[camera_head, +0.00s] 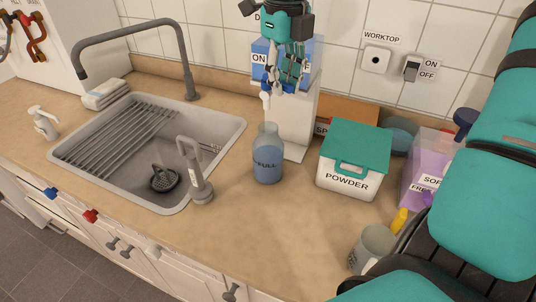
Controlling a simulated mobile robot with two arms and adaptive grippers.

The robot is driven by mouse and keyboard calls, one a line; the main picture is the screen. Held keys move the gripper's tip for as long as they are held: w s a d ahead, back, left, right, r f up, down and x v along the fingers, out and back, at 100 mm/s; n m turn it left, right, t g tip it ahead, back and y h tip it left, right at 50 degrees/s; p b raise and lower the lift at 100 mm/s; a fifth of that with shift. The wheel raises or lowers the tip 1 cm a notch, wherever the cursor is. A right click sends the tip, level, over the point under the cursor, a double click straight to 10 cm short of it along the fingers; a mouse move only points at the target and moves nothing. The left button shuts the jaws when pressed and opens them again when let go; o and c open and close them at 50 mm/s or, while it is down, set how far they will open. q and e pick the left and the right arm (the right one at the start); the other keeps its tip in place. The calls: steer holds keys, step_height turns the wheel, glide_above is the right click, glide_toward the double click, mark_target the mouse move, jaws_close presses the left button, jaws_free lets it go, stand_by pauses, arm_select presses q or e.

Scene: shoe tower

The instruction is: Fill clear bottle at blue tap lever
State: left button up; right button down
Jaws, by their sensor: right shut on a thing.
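The clear bottle (268,131) stands upright on the worktop under the spout of the dispenser. Blue liquid fills its lower body to about the FULL mark, and the neck looks empty. The white spout (265,101) is just above the bottle's mouth. The blue tap lever (265,86) shows beside my right gripper (278,84), which is shut on it, with its fingers partly hiding it. The dispenser (294,125) has a white stand and a blue upper part, partly hidden by the gripper. My left gripper is out of view.
A powder box (349,183) with a teal lid stands right of the bottle. A grey mug (373,246) is near the front right. The sink (210,137) with a black strainer is at left, and a grey sprayer (195,172) stands at its edge. Worktop in front of the bottle is clear.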

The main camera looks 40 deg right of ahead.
steer(key=shift+d+r+n, duration=0.1)
steer(key=shift+r+n, duration=0.05)
steer(key=shift+n, duration=0.25)
steer(key=shift+w+d+n+p, duration=0.1)
steer(key=shift+d+n+p, duration=0.2)
steer(key=shift+n, duration=0.1)
steer(key=shift+w+d+n+p, duration=0.15)
steer(key=shift+n+p, duration=0.1)
steer(key=shift+n, duration=0.25)
steer(key=shift+s+d+n+p, duration=0.1)
steer(key=shift+d+n+p, duration=0.1)
steer(key=shift+n, duration=0.3)
